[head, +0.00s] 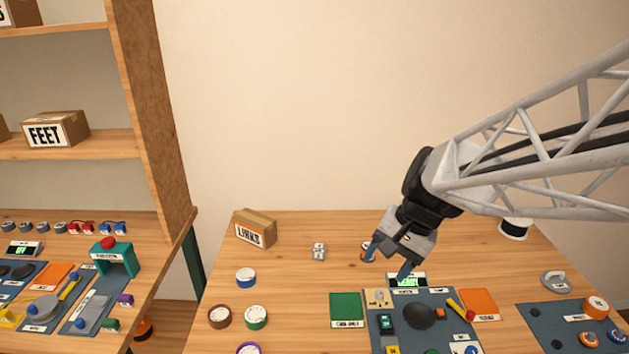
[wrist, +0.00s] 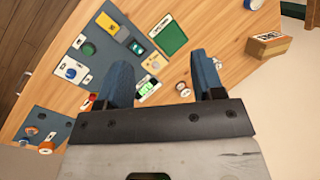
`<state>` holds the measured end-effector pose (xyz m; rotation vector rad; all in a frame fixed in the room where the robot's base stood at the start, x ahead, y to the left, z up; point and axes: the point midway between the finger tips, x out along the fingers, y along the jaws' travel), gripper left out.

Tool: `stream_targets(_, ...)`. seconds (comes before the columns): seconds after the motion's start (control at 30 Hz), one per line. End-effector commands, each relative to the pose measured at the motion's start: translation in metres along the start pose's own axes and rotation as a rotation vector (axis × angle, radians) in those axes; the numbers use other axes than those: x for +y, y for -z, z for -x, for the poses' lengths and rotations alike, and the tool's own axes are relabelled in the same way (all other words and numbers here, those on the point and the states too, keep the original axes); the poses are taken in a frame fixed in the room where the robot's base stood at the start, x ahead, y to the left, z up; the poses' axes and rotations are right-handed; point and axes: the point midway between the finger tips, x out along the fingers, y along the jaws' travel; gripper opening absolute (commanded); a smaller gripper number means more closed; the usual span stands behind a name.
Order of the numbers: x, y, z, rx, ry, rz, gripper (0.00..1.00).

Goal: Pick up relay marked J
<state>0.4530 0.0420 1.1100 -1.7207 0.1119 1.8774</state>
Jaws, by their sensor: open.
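No marking J is legible in either view, so I cannot tell which thing is the relay. My gripper (head: 387,263) is open and empty above the back of the workbench, with blue fingers pointing down. A small round orange-and-white piece (head: 365,247) stands just beside its left finger in the head view, partly hidden. In the wrist view, a small round piece (wrist: 184,89) shows between the open fingers (wrist: 161,60), nearer the right one. A small grey block-like piece (head: 319,251) stands apart to the left in the head view; its marking is unreadable.
A green-lit display (head: 407,281) stands behind the blue-grey panel (head: 440,336) with controls. A green square pad (head: 347,308) lies left of it. A LINKS box (head: 255,228) stands back left. Several coloured rolls (head: 246,278) lie front left. Another panel (head: 555,325) is right.

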Motion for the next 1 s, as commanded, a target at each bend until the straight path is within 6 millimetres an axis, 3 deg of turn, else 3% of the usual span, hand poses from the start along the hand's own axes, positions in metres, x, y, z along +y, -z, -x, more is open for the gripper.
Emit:
stream_targets(0.5,-0.053,0.095,-0.052,-0.226,0.183,-0.367,0.62)
stream_targets(1.0,-0.087,0.196,-0.118,-0.442,0.35,-0.729,0.62)
